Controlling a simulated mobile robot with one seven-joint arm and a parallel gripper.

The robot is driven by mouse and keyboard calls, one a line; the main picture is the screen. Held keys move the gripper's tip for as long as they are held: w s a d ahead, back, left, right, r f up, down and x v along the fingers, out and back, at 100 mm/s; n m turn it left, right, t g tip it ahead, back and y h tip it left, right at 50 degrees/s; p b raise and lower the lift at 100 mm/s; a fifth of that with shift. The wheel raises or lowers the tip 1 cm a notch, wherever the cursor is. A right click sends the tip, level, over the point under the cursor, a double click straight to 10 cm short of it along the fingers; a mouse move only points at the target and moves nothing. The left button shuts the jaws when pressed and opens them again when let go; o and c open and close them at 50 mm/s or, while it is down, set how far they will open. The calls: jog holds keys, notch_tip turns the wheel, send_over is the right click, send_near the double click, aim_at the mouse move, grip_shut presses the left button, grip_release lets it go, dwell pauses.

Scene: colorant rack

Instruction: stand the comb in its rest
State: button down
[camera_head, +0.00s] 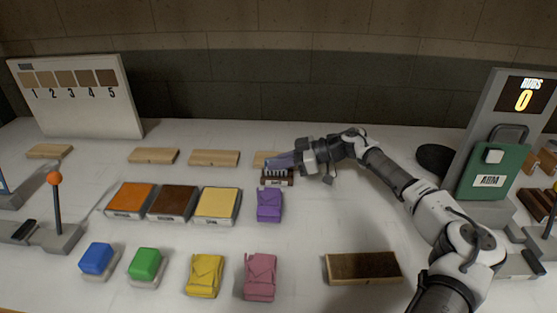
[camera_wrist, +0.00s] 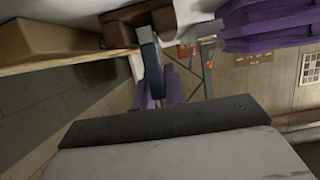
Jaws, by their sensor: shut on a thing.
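The comb (camera_head: 277,173) shows its row of pale teeth at the dark brown rest (camera_head: 278,182), which has a small label on its front. My gripper (camera_head: 283,161) reaches in from the right, low over the table, with its fingers shut on the comb. In the wrist view, the blue-grey comb (camera_wrist: 151,62) sits between the purple fingertips of my gripper (camera_wrist: 160,84), and its far end meets the brown rest (camera_wrist: 128,28). I cannot tell whether the comb is seated in the rest or just above or in front of it.
A wooden block (camera_head: 261,157) stands just behind the rest. A purple folded cloth (camera_head: 269,204) lies close in front. Orange (camera_head: 131,199), brown (camera_head: 172,202) and yellow (camera_head: 217,204) pads sit to the left. A brown-topped tray (camera_head: 362,268) lies at the front right. The table right of the cloth is clear.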

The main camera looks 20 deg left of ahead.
jog(key=shift+f, duration=0.15)
jog(key=c, duration=1.5)
grip_release()
jog(key=shift+o, duration=0.2)
jog(key=b+v, duration=0.3)
jog(key=v, duration=0.9)
jog(key=shift+b, duration=0.35)
